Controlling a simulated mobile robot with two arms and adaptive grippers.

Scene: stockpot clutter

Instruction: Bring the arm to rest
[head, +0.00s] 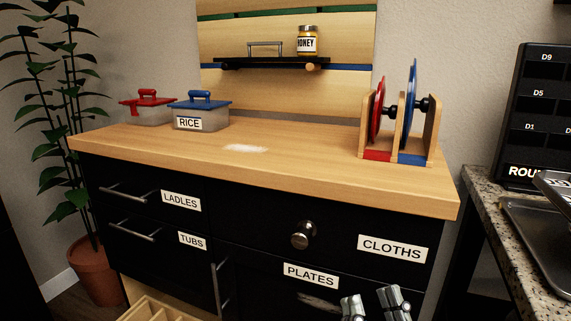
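My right gripper (374,302) shows at the bottom edge, in front of the black cabinet (255,250). Its two grey fingers are apart with a gap between them, and nothing shows in the gap. The fingertips are below the PLATES label (311,275). The rest of the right arm is out of the picture. My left gripper is not in view.
The wooden counter (310,165) holds a RICE box (200,115), a red-lidded box (148,108) and a rack with red and blue discs (398,125). A wooden compartment tray (160,309) juts out low at left. A granite worktop (490,210) stands at right.

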